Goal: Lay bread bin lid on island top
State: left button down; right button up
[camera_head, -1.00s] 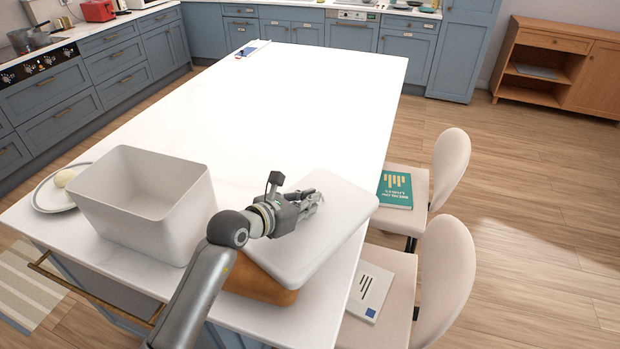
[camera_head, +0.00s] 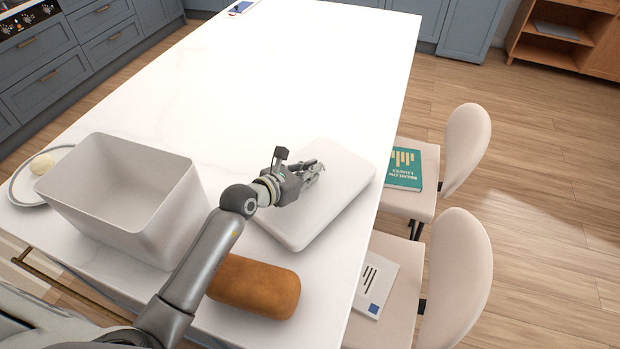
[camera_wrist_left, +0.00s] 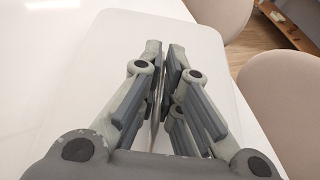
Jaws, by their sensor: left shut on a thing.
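The bread bin lid (camera_head: 335,190) is a pale grey rounded rectangle, low over or on the white island top (camera_head: 270,80) near its right edge; I cannot tell whether it touches. My left gripper (camera_head: 316,170) is shut on the lid, above its middle. In the left wrist view the fingers (camera_wrist_left: 162,75) close on a thin upright part of the lid (camera_wrist_left: 110,50), mostly hidden between them. The open bread bin (camera_head: 125,195) stands to the left on the island top. My right gripper is not in view.
A brown loaf (camera_head: 255,287) lies in front of the lid, beside my arm. A plate (camera_head: 25,185) with a pale round item (camera_head: 42,164) is left of the bin. Chairs with a green book (camera_head: 404,168) and a white booklet (camera_head: 375,285) stand right. The island's far part is mostly clear.

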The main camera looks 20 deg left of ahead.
pick_arm(q)
notch_tip(320, 180, down, 3)
jog(key=shift+w+r, duration=0.1)
jog(key=shift+r, duration=0.1)
jog(key=shift+f, duration=0.2)
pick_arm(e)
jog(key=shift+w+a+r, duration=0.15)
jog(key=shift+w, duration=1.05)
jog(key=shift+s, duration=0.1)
pick_arm(q)
jog(key=c, duration=1.7)
grip_release()
jog(key=shift+f, duration=0.15)
jog(key=shift+c, duration=0.2)
jog(key=shift+o, duration=0.5)
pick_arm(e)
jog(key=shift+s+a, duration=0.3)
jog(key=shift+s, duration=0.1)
pick_arm(q)
jog(key=shift+s, duration=0.2)
